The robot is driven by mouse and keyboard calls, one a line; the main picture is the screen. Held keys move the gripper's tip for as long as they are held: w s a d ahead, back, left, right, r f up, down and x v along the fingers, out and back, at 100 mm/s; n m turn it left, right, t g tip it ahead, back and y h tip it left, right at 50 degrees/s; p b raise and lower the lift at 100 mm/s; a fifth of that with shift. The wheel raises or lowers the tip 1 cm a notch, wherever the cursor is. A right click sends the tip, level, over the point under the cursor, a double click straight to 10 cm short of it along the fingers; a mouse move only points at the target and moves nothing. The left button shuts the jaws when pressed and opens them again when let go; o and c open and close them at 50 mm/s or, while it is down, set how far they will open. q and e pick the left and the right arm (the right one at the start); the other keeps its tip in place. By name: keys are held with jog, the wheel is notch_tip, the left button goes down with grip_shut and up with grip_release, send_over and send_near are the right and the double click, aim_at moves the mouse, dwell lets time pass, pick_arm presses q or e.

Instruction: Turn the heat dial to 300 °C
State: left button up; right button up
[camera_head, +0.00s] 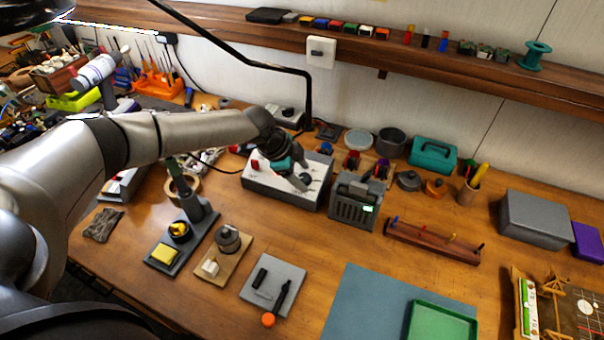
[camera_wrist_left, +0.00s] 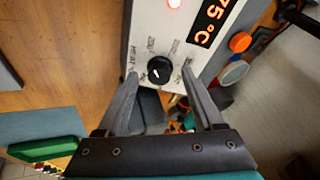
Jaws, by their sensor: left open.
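The heat dial (camera_wrist_left: 159,69) is a round black knob with a white mark on a pale panel, in the wrist view. Small printing around it includes "HEAT"; the other marks are too small to read surely. A display (camera_wrist_left: 212,22) beside it shows "75 °C" in orange, partly cut off by the frame edge. The panel is the top of a grey box (camera_head: 262,187) on the bench in the head view. My left gripper (camera_head: 294,176) is over this box. In the wrist view its open fingers (camera_wrist_left: 159,76) lie on either side of the dial; contact cannot be told.
A dark grey slotted unit (camera_head: 352,205) stands close right of the box. A soldering stand (camera_head: 195,207) and a tan board (camera_head: 222,262) are in front. A lamp arm (camera_head: 225,45) passes behind. The bench at front centre has a grey pad (camera_head: 262,287).

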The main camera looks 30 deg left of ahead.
pick_arm(q)
jog(key=shift+w, duration=0.1)
jog(key=shift+c, duration=0.2)
grip_shut()
dwell(0.4)
